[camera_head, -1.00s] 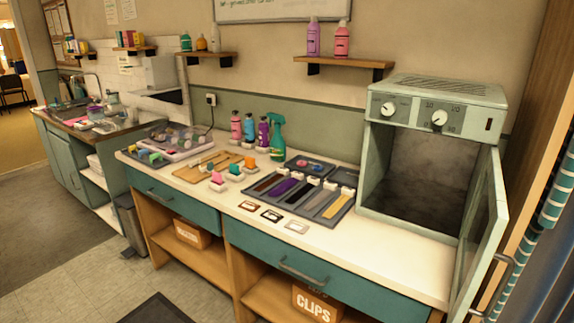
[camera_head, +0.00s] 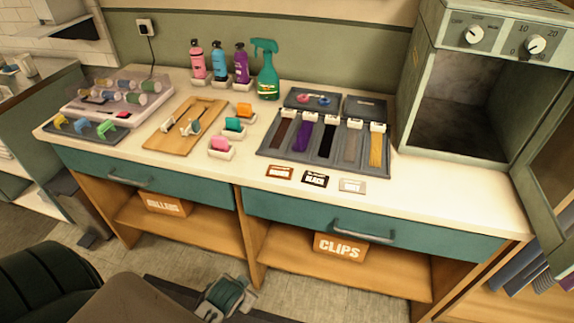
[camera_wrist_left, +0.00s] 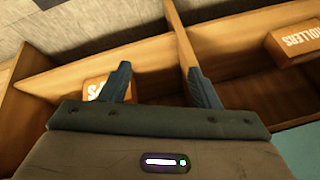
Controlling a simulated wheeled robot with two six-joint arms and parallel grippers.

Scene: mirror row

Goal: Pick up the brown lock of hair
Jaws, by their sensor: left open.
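The brown lock of hair (camera_head: 283,133) lies in the leftmost slot of the dark sectioned tray (camera_head: 267,149) on the counter, with a white piece at its far end. Purple (camera_head: 304,134), black (camera_head: 327,140), grey (camera_head: 350,146) and blonde (camera_head: 375,150) locks lie to its right. My left gripper (camera_head: 228,293) is low in front of the counter, well below and apart from the lock. In the left wrist view its two fingers (camera_wrist_left: 157,76) are spread with nothing between them. My right gripper is not in view.
Three label cards, including a black one (camera_head: 315,179), lie before the tray. Left are colored clips (camera_head: 220,147), a wooden board (camera_head: 160,144) and a roller case (camera_head: 75,111). Bottles stand behind. The open oven-like cabinet (camera_head: 455,110) is right.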

